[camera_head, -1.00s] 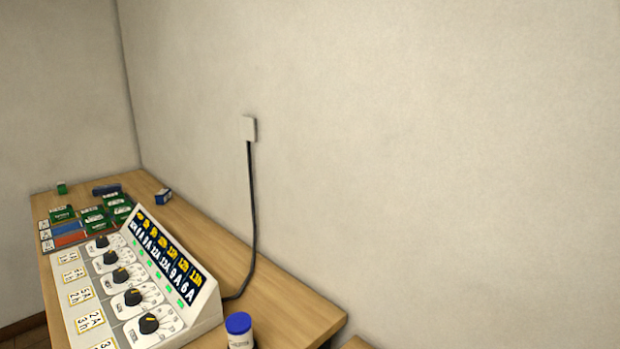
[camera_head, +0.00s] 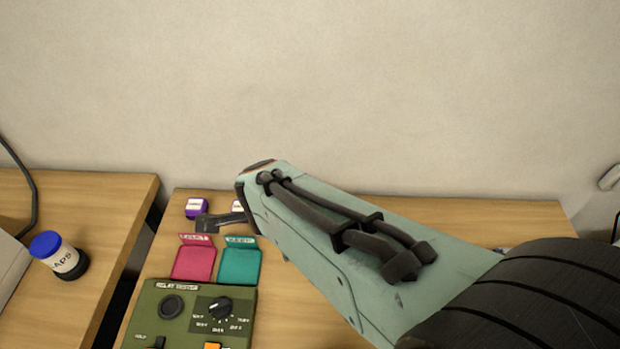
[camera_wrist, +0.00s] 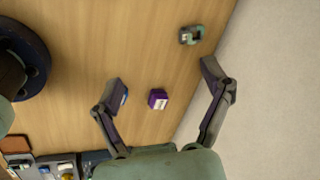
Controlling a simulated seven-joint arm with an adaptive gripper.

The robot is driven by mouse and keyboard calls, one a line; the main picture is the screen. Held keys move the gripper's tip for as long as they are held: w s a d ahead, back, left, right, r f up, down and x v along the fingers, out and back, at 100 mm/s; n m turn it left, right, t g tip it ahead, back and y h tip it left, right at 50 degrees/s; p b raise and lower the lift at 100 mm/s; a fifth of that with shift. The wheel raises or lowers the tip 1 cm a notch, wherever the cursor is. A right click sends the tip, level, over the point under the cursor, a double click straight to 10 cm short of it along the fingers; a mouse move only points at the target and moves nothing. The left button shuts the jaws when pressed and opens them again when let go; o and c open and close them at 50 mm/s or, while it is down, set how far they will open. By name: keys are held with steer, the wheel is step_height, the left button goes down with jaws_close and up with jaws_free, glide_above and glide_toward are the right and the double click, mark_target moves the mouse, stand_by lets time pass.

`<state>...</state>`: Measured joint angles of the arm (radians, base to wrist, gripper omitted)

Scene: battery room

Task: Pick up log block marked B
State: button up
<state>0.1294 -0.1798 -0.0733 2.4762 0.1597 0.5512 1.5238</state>
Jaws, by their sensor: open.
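In the wrist view a purple block (camera_wrist: 158,99) with a white label lies on the table, between and beyond the fingers of my open gripper (camera_wrist: 165,79). A blue face (camera_wrist: 123,97) shows beside the left fingertip; I cannot tell whether it is a separate block. In the head view a purple block (camera_head: 196,207) sits near the back of the table. A second white-topped block (camera_head: 238,206) is to its right, partly hidden by my gripper. Their letters are too small to read, so I cannot tell which is marked B. My gripper holds nothing visible.
A green relay tester (camera_head: 190,315) stands in front, with a crimson pad (camera_head: 194,264) and a teal pad (camera_head: 240,266) behind it. A blue-lidded jar (camera_head: 63,257) is on the left table. A grey-green object (camera_wrist: 190,35) lies near the wall. A gap separates the tables.

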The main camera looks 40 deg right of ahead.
steer(key=s+d+f+m+g+h, duration=0.2)
steer(key=d+f+m+g, duration=0.1)
steer(key=d+f+m, duration=0.45)
steer(key=s+d+f+g, duration=0.1)
steer(key=s+f, duration=0.1)
steer(key=s, duration=0.1)
steer(key=s+d+f+g+y, duration=0.1)
steer(key=s+d+f, duration=0.1)
steer(key=s+f, duration=0.1)
steer(key=s+d+f+m+g, duration=0.1)
steer(key=s+f, duration=0.1)
steer(key=s, duration=0.1)
steer(key=shift+d+f+g, duration=0.15)
steer(key=shift+d+g, duration=0.1)
steer(key=shift+g, duration=0.15)
steer(key=shift+s+d+f+y, duration=0.1)
steer(key=shift+s+f+y, duration=0.05)
steer(key=shift+f+y, duration=0.2)
steer(key=x, duration=0.5)
steer(key=shift+d+f, duration=0.1)
steer(key=shift+f, duration=0.3)
steer(key=c, duration=1.3)
